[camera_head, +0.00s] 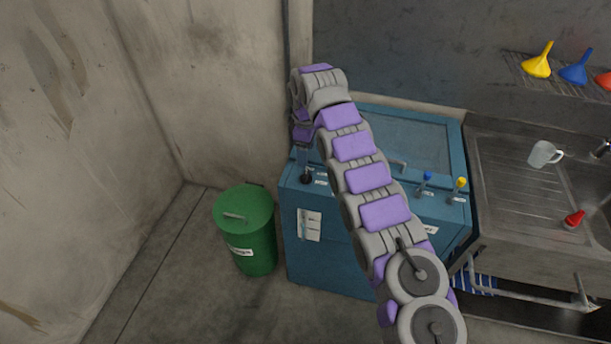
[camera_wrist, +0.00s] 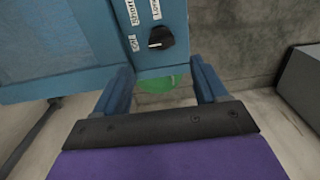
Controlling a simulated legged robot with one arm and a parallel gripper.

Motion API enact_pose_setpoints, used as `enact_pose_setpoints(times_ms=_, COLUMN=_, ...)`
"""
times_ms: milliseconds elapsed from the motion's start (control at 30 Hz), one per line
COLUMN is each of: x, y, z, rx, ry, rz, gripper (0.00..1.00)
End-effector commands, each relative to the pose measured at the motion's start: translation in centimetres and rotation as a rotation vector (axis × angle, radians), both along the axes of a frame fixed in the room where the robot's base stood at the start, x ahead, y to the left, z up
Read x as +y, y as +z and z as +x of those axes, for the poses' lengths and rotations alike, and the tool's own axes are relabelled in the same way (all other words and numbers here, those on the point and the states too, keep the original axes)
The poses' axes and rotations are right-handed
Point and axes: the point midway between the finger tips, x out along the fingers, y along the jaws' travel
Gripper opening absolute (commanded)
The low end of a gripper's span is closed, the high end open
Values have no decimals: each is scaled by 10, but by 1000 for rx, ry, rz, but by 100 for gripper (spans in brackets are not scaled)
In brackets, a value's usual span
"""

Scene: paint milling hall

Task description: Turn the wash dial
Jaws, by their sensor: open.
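The wash dial is a black knob (camera_wrist: 161,38) with a pale pointer mark, on the blue panel of the washer. Labels stand beside it, one reading "short". In the head view the dark knob (camera_head: 306,178) is at the left end of the blue machine's (camera_head: 330,262) sloped top front, with my arm's end just above it. My gripper (camera_wrist: 163,78) is open, its two blue fingers apart, with the knob ahead of the gap between them and no contact visible. In the head view the fingers (camera_head: 304,158) are small and partly hidden by my arm.
A green lidded bin (camera_head: 258,248) stands left of the machine. Floor at left is clear.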

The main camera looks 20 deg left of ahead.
Motion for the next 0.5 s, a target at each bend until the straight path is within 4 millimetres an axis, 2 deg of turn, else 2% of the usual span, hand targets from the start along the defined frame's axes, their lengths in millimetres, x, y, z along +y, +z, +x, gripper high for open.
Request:
enact_pose_setpoints(times_ms=33, x=-2, y=-11, z=-2, rx=5, ry=-1, rz=-5, gripper=72)
enact_pose_setpoints(times_ms=300, x=-1, y=-60, z=-2, rx=4, ry=-1, rz=-3, gripper=72)
enact_pose_setpoints(times_ms=500, x=0, y=-86, z=-2, rx=2, ry=-1, rz=-2, gripper=72)
